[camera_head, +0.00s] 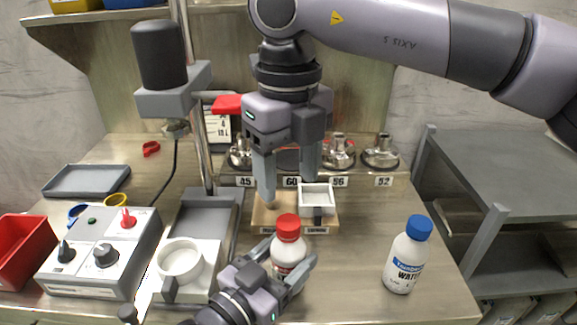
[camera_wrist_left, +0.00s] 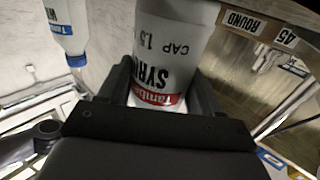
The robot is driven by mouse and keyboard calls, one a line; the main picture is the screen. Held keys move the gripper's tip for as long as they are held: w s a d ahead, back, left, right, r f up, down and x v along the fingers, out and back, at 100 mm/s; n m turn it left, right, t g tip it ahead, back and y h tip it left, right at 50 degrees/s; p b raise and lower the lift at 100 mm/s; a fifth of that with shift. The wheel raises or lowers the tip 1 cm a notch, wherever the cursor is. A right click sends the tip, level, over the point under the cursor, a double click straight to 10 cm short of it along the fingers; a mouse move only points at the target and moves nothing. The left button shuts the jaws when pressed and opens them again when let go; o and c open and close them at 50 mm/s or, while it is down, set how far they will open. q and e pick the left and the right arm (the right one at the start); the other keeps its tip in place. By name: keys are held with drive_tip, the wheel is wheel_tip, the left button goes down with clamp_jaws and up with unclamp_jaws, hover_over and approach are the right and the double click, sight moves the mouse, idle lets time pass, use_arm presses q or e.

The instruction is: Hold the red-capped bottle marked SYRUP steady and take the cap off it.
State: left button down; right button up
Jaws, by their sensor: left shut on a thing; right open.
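The SYRUP bottle (camera_head: 287,252) is white with a red cap (camera_head: 288,225) and stands upright near the front middle of the table. The cap is on it. My left gripper (camera_head: 288,268) is shut around the bottle's body; in the left wrist view the bottle (camera_wrist_left: 168,60) sits between both fingers, its SYRUP label readable upside down. My right gripper (camera_head: 289,188) is open and empty, above and behind the bottle, higher than the cap.
A blue-capped bottle (camera_head: 405,256) marked WATER stands to the right. A wooden block with a square white dish (camera_head: 317,196) is behind the SYRUP bottle. A stand with a round white cup (camera_head: 180,260) and a control box (camera_head: 100,255) are left.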

sight(289, 221)
drive_tip(key=m, duration=0.2)
drive_tip(key=shift+r+m, duration=0.1)
drive_tip(key=shift+m, duration=0.2)
drive_tip(key=shift+f, duration=4.05)
drive_tip(key=c, duration=1.1)
drive_tip(key=n, duration=0.9)
drive_tip(key=shift+r, duration=0.1)
drive_tip(key=shift+r, duration=0.2)
